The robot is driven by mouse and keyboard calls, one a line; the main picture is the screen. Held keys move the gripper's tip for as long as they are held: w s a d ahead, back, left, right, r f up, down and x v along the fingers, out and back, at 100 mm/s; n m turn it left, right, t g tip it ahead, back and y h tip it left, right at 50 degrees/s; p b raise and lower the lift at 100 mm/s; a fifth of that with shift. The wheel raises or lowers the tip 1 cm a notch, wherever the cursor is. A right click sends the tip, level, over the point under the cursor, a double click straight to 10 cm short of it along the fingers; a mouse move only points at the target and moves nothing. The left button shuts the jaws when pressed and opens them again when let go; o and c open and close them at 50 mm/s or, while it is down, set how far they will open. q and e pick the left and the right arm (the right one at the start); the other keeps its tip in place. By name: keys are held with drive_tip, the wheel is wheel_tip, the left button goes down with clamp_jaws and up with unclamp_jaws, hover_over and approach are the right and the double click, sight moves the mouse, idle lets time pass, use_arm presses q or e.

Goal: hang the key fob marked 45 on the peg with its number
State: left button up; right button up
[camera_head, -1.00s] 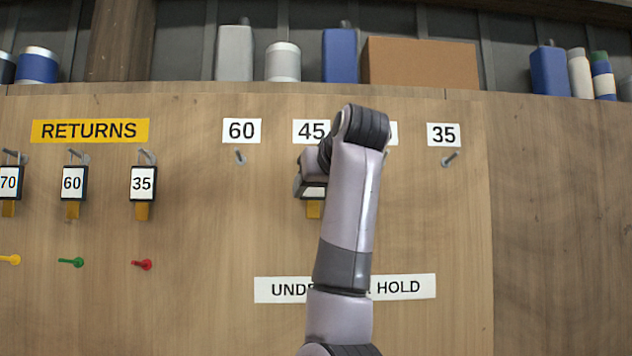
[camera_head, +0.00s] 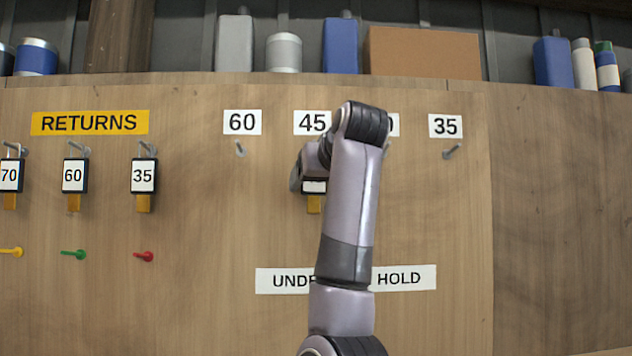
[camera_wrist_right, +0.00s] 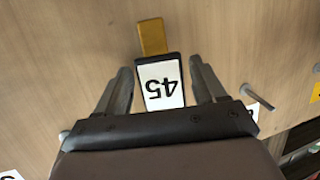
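The key fob marked 45 (camera_wrist_right: 160,82) has a white face, a dark frame and a gold tab. In the wrist view it lies between the two fingers of my right gripper (camera_wrist_right: 160,76), with a narrow gap on each side, so the gripper looks open around it. In the head view my right gripper (camera_head: 308,176) is below the 45 label (camera_head: 312,122), and the fob's gold tab (camera_head: 314,204) shows under it. The fob's top and the peg under 45 are hidden, so I cannot tell whether it hangs there. My left gripper is out of view.
Bare pegs show under the 60 label (camera_head: 241,122) and the 35 label (camera_head: 445,126). A label right of 45 is mostly covered by my arm. Fobs 70 (camera_head: 10,176), 60 (camera_head: 74,176) and 35 (camera_head: 143,176) hang below RETURNS (camera_head: 90,122). Coloured pegs protrude lower.

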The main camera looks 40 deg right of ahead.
drive_tip(key=shift+o, duration=0.4)
drive_tip(key=b+v, duration=0.1)
drive_tip(key=v, duration=0.6)
drive_tip(key=shift+a, duration=0.15)
